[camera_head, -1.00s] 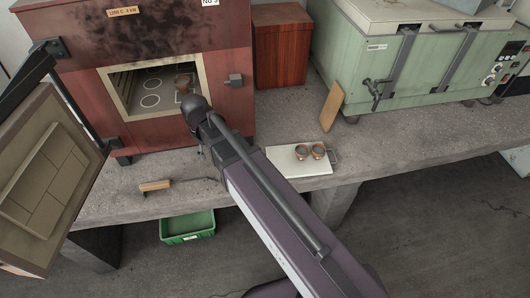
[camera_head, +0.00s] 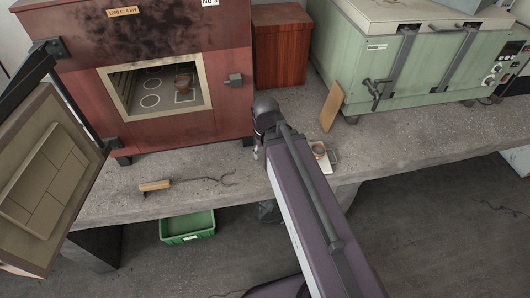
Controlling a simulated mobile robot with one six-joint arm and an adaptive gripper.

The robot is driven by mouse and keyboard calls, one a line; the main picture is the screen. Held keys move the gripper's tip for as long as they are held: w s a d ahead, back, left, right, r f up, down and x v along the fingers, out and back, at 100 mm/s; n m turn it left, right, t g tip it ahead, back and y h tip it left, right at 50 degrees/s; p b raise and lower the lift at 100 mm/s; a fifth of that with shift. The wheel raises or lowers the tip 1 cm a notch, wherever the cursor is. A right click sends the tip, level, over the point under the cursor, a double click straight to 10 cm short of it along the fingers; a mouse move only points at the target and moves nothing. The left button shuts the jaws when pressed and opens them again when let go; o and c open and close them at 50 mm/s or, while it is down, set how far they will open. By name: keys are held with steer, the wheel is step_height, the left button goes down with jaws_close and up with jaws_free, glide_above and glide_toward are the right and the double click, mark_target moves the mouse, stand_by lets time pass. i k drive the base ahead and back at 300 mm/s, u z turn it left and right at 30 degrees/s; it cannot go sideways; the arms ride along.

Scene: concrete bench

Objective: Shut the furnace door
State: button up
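The red furnace (camera_head: 190,128) stands on the bench with its chamber open to view. Its door (camera_head: 45,180) is swung wide open to the left, with the pale brick lining facing me. A latch block (camera_head: 233,80) sits on the furnace front, right of the opening. A small brown crucible (camera_head: 183,83) stands inside on the chamber floor, which has ring and square markings. My gripper (camera_head: 257,152) is in front of the furnace's right corner, over the bench, well apart from the door. Its fingers are small and mostly hidden by my arm.
A wooden-handled fork tool (camera_head: 155,186) lies on the bench before the furnace. A white tray (camera_head: 325,166) with a brown cup (camera_head: 317,149) is partly behind my arm. A green furnace (camera_head: 430,70), a wooden box (camera_head: 280,50) and a leaning board (camera_head: 332,107) stand right. A green bin (camera_head: 187,227) is below.

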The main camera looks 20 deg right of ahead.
mark_target(50, 165)
steer(key=z, duration=1.15)
steer(key=k, duration=0.1)
steer(key=u, duration=2.9)
steer(key=k, duration=0.6)
steer(key=z, duration=0.2)
steer(key=i, duration=0.55)
steer(key=u, duration=0.05)
